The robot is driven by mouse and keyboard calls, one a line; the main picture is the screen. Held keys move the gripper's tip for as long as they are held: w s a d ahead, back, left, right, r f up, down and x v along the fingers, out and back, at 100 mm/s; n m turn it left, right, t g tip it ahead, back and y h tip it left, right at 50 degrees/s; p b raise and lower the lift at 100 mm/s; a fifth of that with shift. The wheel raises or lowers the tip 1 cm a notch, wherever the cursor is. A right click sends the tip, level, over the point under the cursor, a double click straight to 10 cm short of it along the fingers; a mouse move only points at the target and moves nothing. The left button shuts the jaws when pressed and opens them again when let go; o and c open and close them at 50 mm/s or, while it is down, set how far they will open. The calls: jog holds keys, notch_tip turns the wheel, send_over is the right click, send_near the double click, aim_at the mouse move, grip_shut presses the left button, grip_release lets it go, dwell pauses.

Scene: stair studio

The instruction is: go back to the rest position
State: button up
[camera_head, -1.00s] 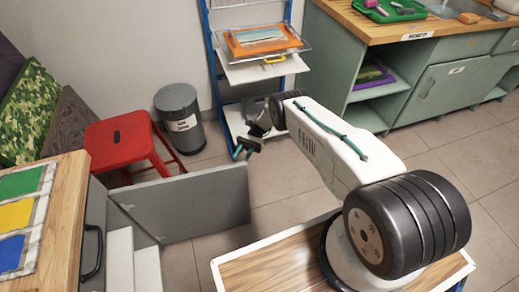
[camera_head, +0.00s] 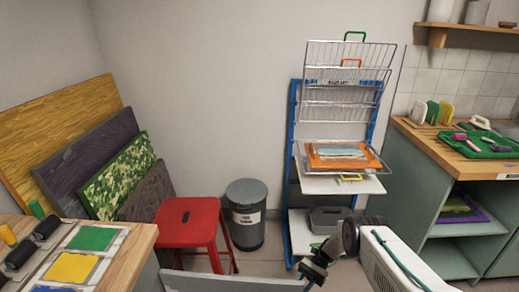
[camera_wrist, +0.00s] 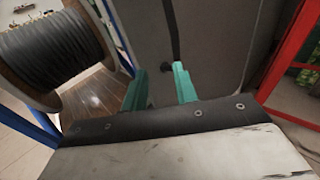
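My gripper (camera_head: 312,275) shows at the bottom edge of the head view, partly cut off, in front of the foot of the blue rack. In the wrist view my gripper (camera_wrist: 159,88) has its two green fingers clearly apart. I see nothing held between them. A grey surface (camera_wrist: 215,40) lies beyond the fingers; I cannot tell which object it is. My white arm link comes in from the lower right of the head view.
A red stool (camera_head: 188,222) and a grey bin (camera_head: 246,232) stand left of the blue rack (camera_head: 294,160). A grey panel (camera_head: 225,283) crosses the lower middle. A wooden worktop (camera_head: 135,240) is at left, a green cabinet (camera_head: 425,185) at right.

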jog(key=s+d+r+n+t+h, duration=0.1)
jog(key=d+r+n+h, duration=0.15)
jog(key=r, duration=0.95)
jog(key=s+d+r+n+t+h, duration=0.1)
jog(key=s+d+r+t+h, duration=0.15)
jog(key=r, duration=1.05)
jog(key=s+d+r+n+t+h, duration=0.1)
jog(key=r+n+h, duration=0.15)
jog(key=r, duration=0.95)
jog(key=s+d+r+n+t+h, duration=0.1)
jog(key=s+r+t, duration=0.3)
jog(key=s+r, duration=0.7)
jog(key=s+d+r+n+t+h, duration=0.2)
jog(key=s+r+t, duration=0.3)
jog(key=s+r, duration=0.6)
jog(key=s+h, duration=0.1)
jog(key=s, duration=0.4)
jog(key=shift+d, duration=0.4)
jog(key=shift+h, duration=0.25)
